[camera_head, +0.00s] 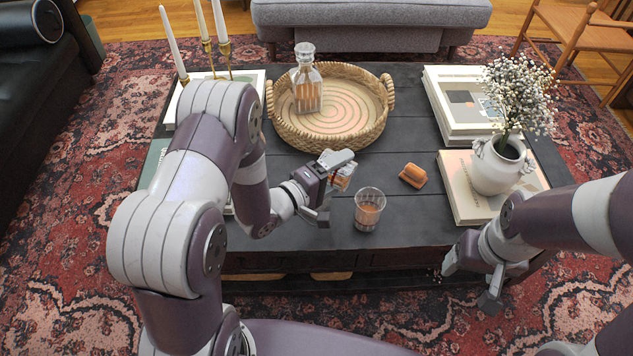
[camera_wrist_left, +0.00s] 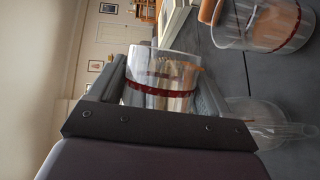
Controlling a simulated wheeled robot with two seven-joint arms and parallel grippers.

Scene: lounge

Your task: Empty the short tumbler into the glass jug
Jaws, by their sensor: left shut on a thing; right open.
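My left gripper (camera_head: 331,176) is shut on a small clear glass, which looks like the short tumbler (camera_head: 343,178), above the table. In the left wrist view the tumbler (camera_wrist_left: 163,80) sits between the fingers and shows a dark red band. How full it is I cannot tell. A clear glass vessel (camera_head: 369,208) with amber contents stands upright just right of this gripper; I see no handle on it and cannot tell if it is the jug. A clear rounded glass shape (camera_wrist_left: 262,118) shows at the lower right of the wrist view. My right gripper (camera_head: 468,274) is open and empty at the table's front right.
An orange-brown block-like thing (camera_head: 413,175) lies right of the glass vessel. A woven tray (camera_head: 377,124) holds a stoppered decanter (camera_head: 306,88). A white flower vase (camera_head: 497,168) stands on a book (camera_head: 460,195). Candlesticks (camera_head: 207,50) stand at the back left.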

